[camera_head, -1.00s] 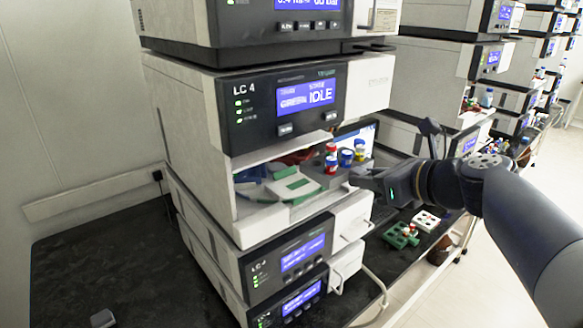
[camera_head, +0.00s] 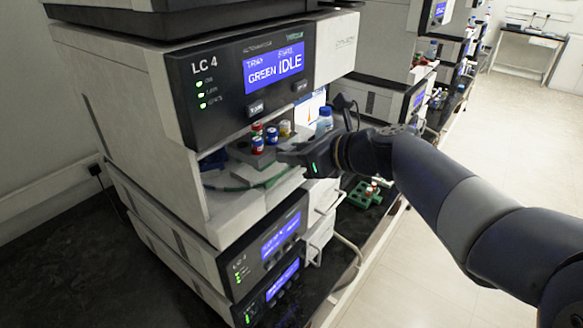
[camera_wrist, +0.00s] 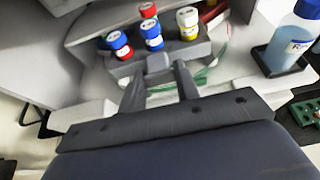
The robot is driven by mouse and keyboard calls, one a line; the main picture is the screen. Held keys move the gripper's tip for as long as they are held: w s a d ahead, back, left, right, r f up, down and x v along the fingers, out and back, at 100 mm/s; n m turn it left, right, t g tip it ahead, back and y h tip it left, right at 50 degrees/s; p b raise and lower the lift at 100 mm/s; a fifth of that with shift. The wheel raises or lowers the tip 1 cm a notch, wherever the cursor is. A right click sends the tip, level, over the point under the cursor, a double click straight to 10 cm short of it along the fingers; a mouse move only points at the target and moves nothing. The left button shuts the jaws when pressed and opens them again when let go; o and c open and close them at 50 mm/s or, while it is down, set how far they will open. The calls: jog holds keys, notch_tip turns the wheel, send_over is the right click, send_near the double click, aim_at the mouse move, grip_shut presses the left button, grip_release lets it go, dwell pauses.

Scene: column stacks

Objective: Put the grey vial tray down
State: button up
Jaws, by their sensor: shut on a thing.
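The grey vial tray (camera_head: 244,153) carries several vials with red, blue and yellow caps; it also shows in the wrist view (camera_wrist: 192,54). My gripper (camera_head: 284,153) is shut on the tray's near tab, its two fingers (camera_wrist: 158,80) on either side of it. The tray is level at the open bay of the LC 4 unit (camera_head: 245,80), whose screen reads "TRAY GREEN" and "IDLE". A green edge (camera_head: 274,181) shows below the tray. I cannot tell whether the tray touches what is under it.
A bottle of blue liquid (camera_head: 324,121) stands in a dark holder just right of the tray (camera_wrist: 292,38). A green rack (camera_head: 363,194) with vials lies on the bench to the right. The unit's overhanging front is close above the vials.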

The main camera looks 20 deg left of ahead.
jog(key=shift+f, duration=1.8)
jog(key=shift+f, duration=0.1)
jog(key=shift+f+b, duration=0.15)
jog(key=shift+b, duration=0.2)
jog(key=o, duration=1)
jog(key=v, duration=1.2)
jog(key=shift+r+b, duration=0.3)
